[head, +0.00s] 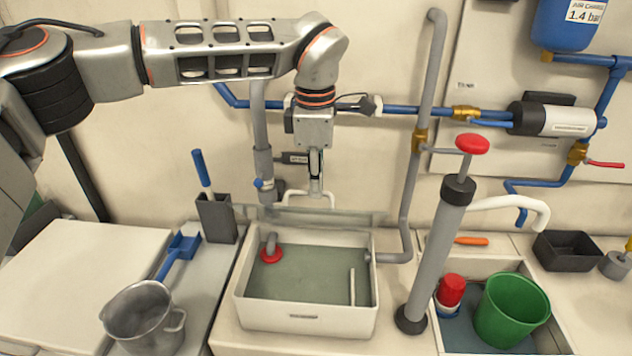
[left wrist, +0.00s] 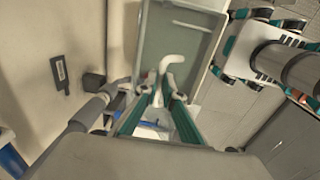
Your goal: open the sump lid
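The sump is a white open-topped tub (head: 305,318) in the middle of the head view. Its greenish inside shows. The sump lid (head: 350,217) is a thin, see-through panel along the tub's back edge; it looks raised, seen nearly edge-on. A white bar handle (head: 296,194) shows above it, and also in the left wrist view (left wrist: 172,62). My left gripper (head: 316,186) points down over the handle. In the left wrist view its fingertips (left wrist: 164,82) lie close on either side of the white bar and appear shut on it. My right gripper is out of view.
A grey hand pump (head: 437,250) with a red knob stands right of the tub. A green bucket (head: 511,311) sits in a recess beyond it. A metal pot (head: 145,317) and blue scoop (head: 178,250) lie left. Pipes (head: 405,110) run along the back wall.

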